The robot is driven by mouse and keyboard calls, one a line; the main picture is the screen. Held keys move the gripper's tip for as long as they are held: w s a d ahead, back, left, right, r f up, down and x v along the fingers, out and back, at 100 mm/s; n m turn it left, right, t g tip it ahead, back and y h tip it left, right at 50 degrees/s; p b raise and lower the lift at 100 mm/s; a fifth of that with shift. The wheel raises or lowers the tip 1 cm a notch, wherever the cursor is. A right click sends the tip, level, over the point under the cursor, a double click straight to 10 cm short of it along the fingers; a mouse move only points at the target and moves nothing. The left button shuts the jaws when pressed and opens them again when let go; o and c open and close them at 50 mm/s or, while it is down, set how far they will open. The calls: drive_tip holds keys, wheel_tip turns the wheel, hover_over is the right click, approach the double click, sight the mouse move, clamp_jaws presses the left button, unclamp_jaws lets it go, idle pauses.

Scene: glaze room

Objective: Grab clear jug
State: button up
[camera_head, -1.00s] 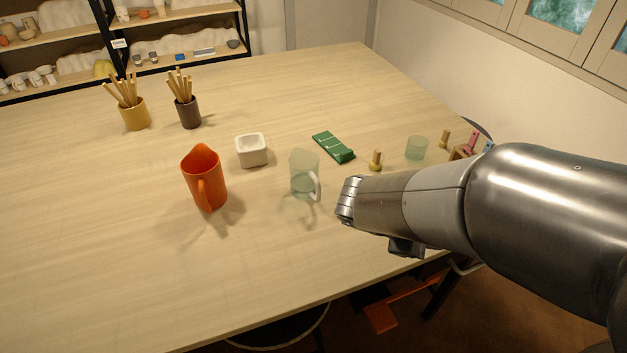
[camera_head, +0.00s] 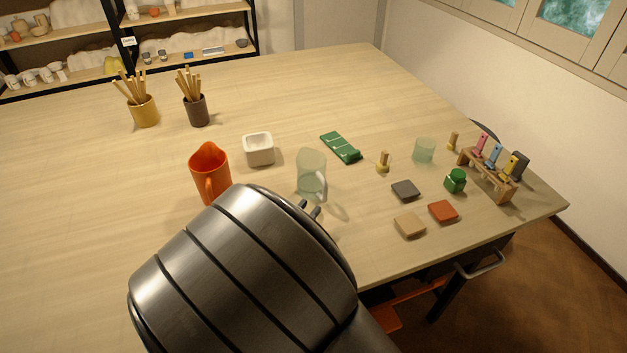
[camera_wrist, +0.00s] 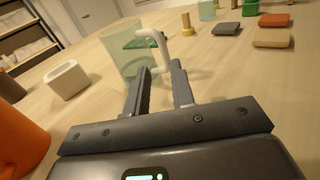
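The clear jug (camera_head: 309,168) is pale green and see-through, with a whitish handle. It stands upright on the table, and its handle points toward the front right. In the wrist view the jug (camera_wrist: 122,45) is straight ahead, with its handle (camera_wrist: 164,45) toward my gripper (camera_wrist: 159,70). My gripper is open, with a clear gap between the fingers. The handle's lower part shows at or just beyond the gap; I cannot tell if it lies between the fingertips. In the head view my arm hides most of my gripper, and only the fingertips (camera_head: 312,211) show, just in front of the jug.
An orange jug (camera_head: 209,170) and a white square bowl (camera_head: 258,150) stand left of the clear jug. A green palette (camera_head: 340,148) lies behind it. A pale green cup (camera_head: 424,150), coloured tiles (camera_head: 443,211) and a wooden rack (camera_head: 487,178) are to the right.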

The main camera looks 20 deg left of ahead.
sight(324, 192)
drive_tip(key=w, duration=0.3)
drive_tip(key=w+d, duration=0.1)
drive_tip(key=w, duration=0.5)
drive_tip(key=shift+w+d+r, duration=0.25)
drive_tip(key=shift+c, duration=0.5)
clamp_jaws()
